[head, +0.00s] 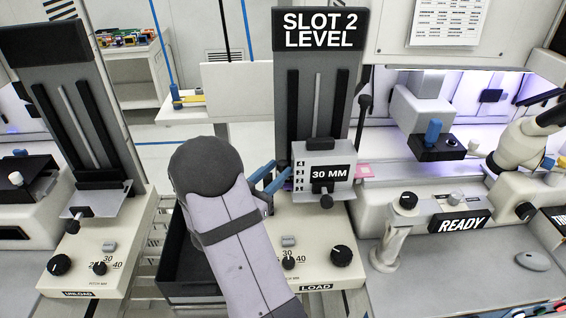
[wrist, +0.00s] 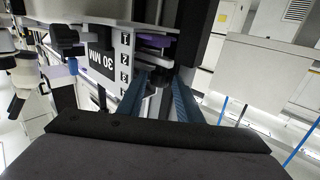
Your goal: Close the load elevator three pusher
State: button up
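The load elevator (head: 318,120) stands mid-picture in the head view, with a "SLOT 2 LEVEL" sign on top and a "LOAD" label at its base. Its grey magazine (head: 326,185) reads "30 MM" and has numbered slots along its left edge; it also shows in the wrist view (wrist: 108,65). My gripper (head: 271,180) is at the left side of the magazine, its two blue fingers apart. In the wrist view the fingers (wrist: 160,85) stand either side of a dark knob-like part (wrist: 157,74), perhaps the pusher. Whether they touch it is unclear. A purple piece (wrist: 153,41) lies beyond.
A second elevator (head: 70,110), labelled "UNLOAD", stands at the left. A black bin (head: 190,290) is below my arm. Right of the load elevator are a bonder with a "READY" sign (head: 459,222) and a microscope (head: 520,140). A thin dark post (head: 363,125) rises beside the elevator.

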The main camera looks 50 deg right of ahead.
aim_at(279, 169)
jog(key=shift+w+d+p, duration=0.2)
jog(key=shift+d+p, duration=0.25)
jog(key=shift+d, duration=1.3)
jog(key=shift+c, duration=0.3)
grip_shut()
jog(key=w+a, duration=0.5)
jog(key=shift+w+a+b, duration=0.15)
jog(key=shift+b, duration=0.2)
jog(key=shift+o, duration=0.3)
grip_release()
